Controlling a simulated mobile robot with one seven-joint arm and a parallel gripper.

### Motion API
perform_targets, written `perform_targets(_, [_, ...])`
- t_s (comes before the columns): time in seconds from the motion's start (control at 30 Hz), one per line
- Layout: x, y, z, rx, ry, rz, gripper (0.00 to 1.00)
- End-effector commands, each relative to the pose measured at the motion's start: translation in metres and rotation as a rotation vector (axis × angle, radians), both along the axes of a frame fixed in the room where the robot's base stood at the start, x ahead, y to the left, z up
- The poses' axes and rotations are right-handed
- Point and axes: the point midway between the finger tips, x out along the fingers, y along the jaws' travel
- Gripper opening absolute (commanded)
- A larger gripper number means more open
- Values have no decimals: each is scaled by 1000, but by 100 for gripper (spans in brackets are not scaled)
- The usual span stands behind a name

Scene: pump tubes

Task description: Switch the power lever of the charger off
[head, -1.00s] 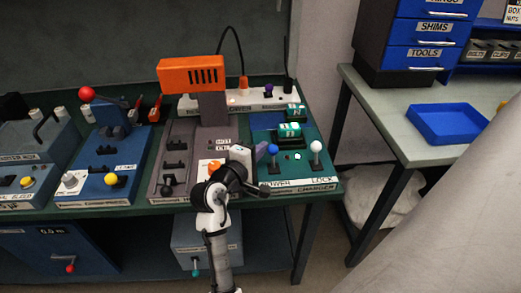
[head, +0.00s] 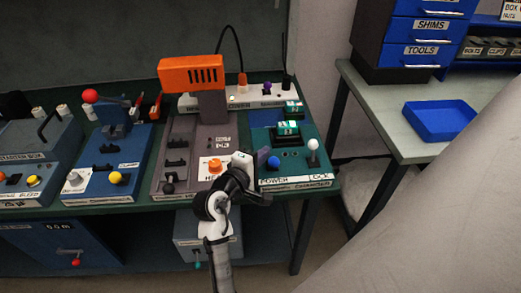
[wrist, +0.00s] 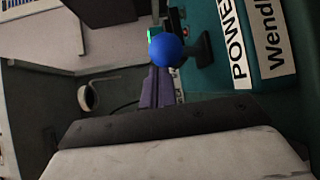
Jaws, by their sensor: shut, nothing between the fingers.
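The charger (head: 318,165) is the teal unit at the right end of the bench, with POWER and LOCK on its front label. Its power lever has a blue ball (head: 273,162), which sits low and toward the front. In the wrist view the blue ball (wrist: 166,50) is at upper centre, its dark stem running right to its mount. The white lock lever (head: 313,146) stands upright to the right. My gripper (wrist: 157,78) has its purple fingers shut and empty, tips close beside the blue ball. I cannot tell whether they touch. In the head view my wrist hides most of the fingers.
Green battery blocks (head: 287,129) sit on the charger behind the levers. The heater unit with the orange hood (head: 190,74) stands close on the left. A power strip (head: 250,99) lies behind. A second table with a blue tray (head: 440,121) is at the right.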

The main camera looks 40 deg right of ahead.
Motion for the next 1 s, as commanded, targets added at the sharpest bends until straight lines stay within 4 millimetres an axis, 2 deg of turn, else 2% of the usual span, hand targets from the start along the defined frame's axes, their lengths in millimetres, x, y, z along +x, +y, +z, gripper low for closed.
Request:
perform_targets(0.17, [1, 4, -1, 0, -1, 5, 0])
perform_targets(0.27, [-2, 13, -1, 0, 0, 8, 0])
perform_targets(0.7, [-36, 100, 11, 0, -2, 6, 0])
perform_targets(0.83, [-43, 117, 15, 1, -1, 4, 0])
perform_targets(1.0, [-47, 127, 17, 0, -1, 1, 0])
